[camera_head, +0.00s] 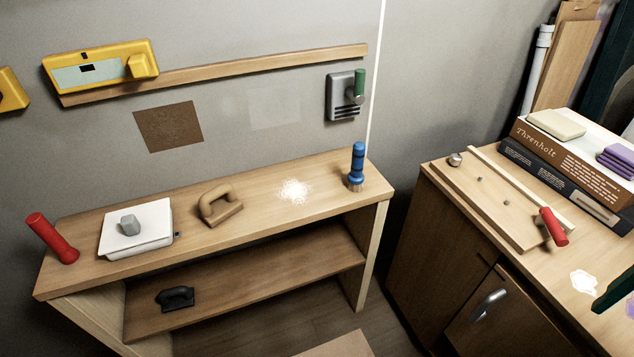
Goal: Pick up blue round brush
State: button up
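The blue round brush (356,166) stands upright on the right end of the wooden bench top (250,222), with its blue handle up and tan bristles down. Nothing touches it from the sides. I cannot make out my gripper in this view. A dark green piece (613,291) juts in at the right edge, and I cannot tell what it belongs to.
On the bench are a white splotch (293,191), a tan trowel-like tool (220,204), a white box (138,230) and a red cylinder (52,238). A wall device (345,97) hangs behind the brush. A wooden cabinet (455,235) stands right, beyond a gap.

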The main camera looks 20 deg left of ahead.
aim_at(355, 178)
jog(key=z, duration=0.05)
jog(key=k, duration=1)
jog(key=u, duration=0.45)
jog(key=i, duration=1.65)
jog(key=z, duration=0.3)
